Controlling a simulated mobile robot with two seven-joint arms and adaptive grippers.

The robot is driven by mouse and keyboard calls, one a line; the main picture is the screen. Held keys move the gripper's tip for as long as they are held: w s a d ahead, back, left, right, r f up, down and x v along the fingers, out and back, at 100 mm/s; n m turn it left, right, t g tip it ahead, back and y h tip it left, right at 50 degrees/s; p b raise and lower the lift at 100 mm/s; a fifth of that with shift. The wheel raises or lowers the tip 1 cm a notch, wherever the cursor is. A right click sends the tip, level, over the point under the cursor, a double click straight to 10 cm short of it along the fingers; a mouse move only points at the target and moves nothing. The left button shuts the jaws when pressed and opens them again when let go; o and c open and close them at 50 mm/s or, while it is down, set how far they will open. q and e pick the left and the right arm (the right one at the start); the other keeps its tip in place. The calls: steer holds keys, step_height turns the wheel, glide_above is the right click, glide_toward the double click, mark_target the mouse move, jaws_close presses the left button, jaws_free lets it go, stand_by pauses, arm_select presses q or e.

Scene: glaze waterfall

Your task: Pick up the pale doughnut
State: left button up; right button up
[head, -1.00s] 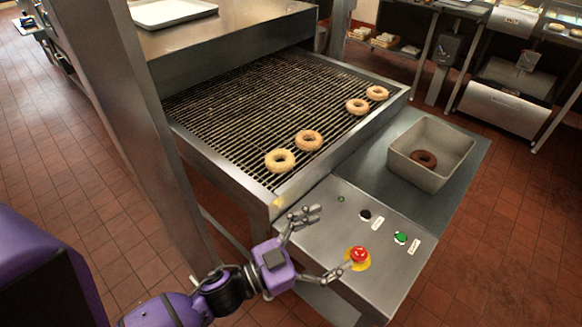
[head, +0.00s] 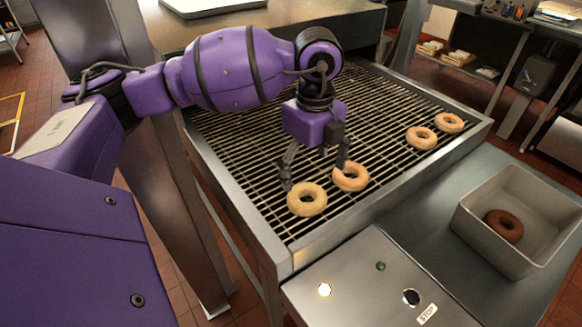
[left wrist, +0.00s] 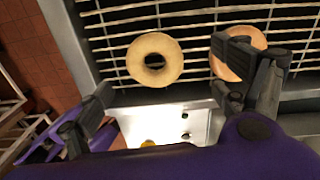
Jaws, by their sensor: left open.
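The pale doughnut (head: 307,199) lies flat on the wire conveyor (head: 243,133), nearest the front left corner. It also shows in the left wrist view (left wrist: 155,60), between the finger lines and ahead of the tips. My left gripper (head: 314,176) is open and empty, pointing down just behind the pale doughnut. One finger is near its back left rim. The other finger is at the neighbouring tan doughnut (head: 350,178), covering part of it in the left wrist view (left wrist: 238,62); I cannot tell whether they touch. My right gripper is not in view.
Two more tan doughnuts (head: 421,138) lie farther right on the conveyor. A grey bin (head: 470,224) holds a brown doughnut (head: 504,226). A control panel (head: 350,290) with buttons stands in front of the conveyor's metal edge.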

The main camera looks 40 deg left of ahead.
mark_target(306, 194)
arm_select(q)
steer(key=shift+s+f, duration=0.7)
steer(key=shift+f, duration=0.3)
step_height(306, 194, down, 4)
steer(key=shift+w+r, duration=0.1)
steer(key=shift+f, duration=0.5)
steer(key=c, duration=1.2)
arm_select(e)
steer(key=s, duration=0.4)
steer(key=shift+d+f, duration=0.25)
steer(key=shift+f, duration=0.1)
